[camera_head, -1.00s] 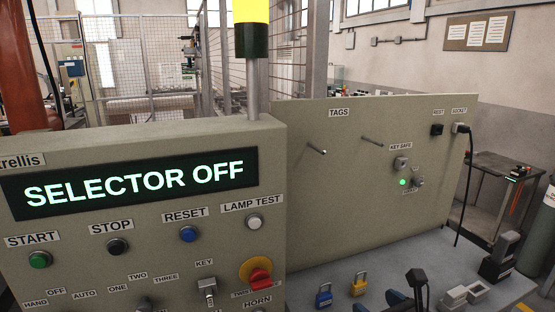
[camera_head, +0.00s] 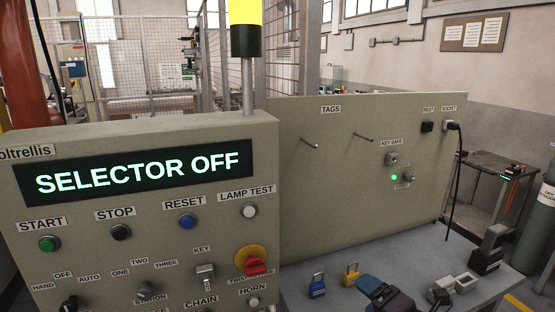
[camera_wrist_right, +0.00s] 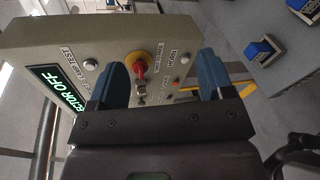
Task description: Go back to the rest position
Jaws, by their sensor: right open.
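The control panel (camera_head: 150,140) reads "SELECTOR OFF" and fills the left of the head view. It also shows in the right wrist view (camera_wrist_right: 80,35). My right gripper (camera_head: 373,284) is at the bottom of the head view, over the bench and right of the panel. In the right wrist view its two blue fingers (camera_wrist_right: 162,62) stand wide apart with nothing held between them. The red emergency knob (camera_wrist_right: 140,68) shows behind that gap, on the panel face, apart from the fingers. My left gripper is in neither view.
The grey bench (camera_head: 330,262) holds a blue padlock (camera_head: 317,288) and a yellow padlock (camera_head: 351,274) close to my right gripper. The tag board (camera_head: 360,190) stands behind them. A black cable (camera_head: 456,185) hangs at its right. A cart (camera_head: 480,200) stands beyond.

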